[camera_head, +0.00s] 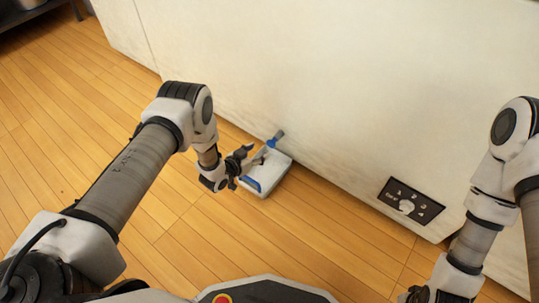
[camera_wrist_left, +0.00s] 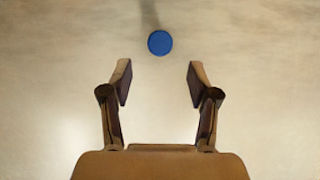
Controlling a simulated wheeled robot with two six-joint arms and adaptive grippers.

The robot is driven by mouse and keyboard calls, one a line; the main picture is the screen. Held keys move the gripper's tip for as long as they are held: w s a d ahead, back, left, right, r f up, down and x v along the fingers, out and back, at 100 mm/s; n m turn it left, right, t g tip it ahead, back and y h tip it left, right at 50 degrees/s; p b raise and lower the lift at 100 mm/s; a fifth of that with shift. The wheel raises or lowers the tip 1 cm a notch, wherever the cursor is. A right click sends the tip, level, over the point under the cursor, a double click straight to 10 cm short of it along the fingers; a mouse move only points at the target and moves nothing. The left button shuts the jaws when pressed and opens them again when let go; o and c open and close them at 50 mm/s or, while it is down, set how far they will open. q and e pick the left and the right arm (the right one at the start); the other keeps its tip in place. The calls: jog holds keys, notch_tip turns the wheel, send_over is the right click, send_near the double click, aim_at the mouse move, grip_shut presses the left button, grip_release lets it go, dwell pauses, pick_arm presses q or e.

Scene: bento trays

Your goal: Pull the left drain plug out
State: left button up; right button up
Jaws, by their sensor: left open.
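A small blue plug (camera_head: 272,143) shows low at the white wall face in the head view, with a grey-blue piece behind it. In the left wrist view a round blue plug end (camera_wrist_left: 160,43) faces me against a pale surface. My left gripper (camera_head: 243,165) is in front of it, low near the floor. In the left wrist view the left gripper (camera_wrist_left: 160,84) has its fingers spread with nothing between them. The blue end lies beyond the fingertips, roughly centred between them. My right gripper (camera_head: 415,295) is partly cut off at the bottom edge; its jaws are unclear.
A white tray (camera_head: 278,180) with blue parts lies on the wooden floor under the plug, beside my left gripper. Floor at the left is clear.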

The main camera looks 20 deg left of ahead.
aim_at(270, 144)
pick_arm(q)
jog(key=b+x, duration=0.4)
jog(key=x, duration=0.2)
jog(key=shift+w+d+f, duration=0.1)
jog(key=shift+w+f, duration=0.15)
jog(key=shift+w, duration=0.1)
jog(key=shift+w+d, duration=0.1)
jog(key=shift+w, duration=0.15)
jog(key=shift+r, duration=0.1)
